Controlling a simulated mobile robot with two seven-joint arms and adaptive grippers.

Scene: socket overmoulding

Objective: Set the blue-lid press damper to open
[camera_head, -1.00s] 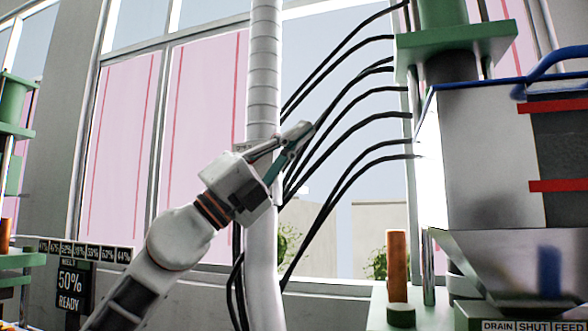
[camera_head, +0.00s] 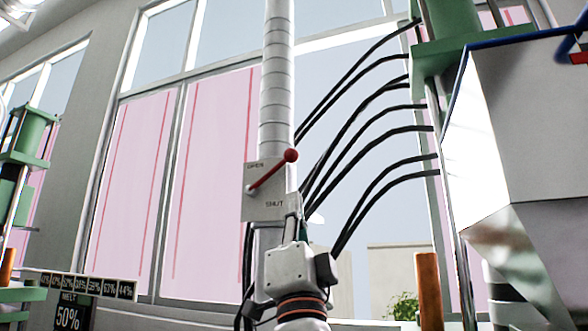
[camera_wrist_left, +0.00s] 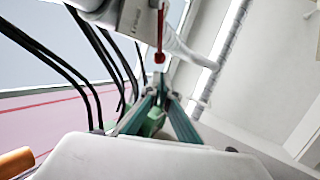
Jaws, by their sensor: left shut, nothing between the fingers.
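The damper plate (camera_head: 265,208) is pale, mounted on the upright white duct (camera_head: 277,95), and marked OPEN at its upper left and SHUT at its lower right. Its red lever (camera_head: 270,172) slants up to the right from a pivot at the plate's left side and ends in a red ball. My left gripper (camera_head: 297,222) points upward just below the plate's lower right corner, apart from the red ball. In the left wrist view my left gripper's fingers (camera_wrist_left: 160,82) are shut and empty, and the red lever (camera_wrist_left: 159,45) shows just beyond their tips. My right gripper is out of view.
Several black hoses (camera_head: 375,135) run from the duct to the green press (camera_head: 440,55) at right. A grey metal hopper (camera_head: 530,130) stands in the right foreground. A MELT 50% display (camera_head: 68,312) is at lower left.

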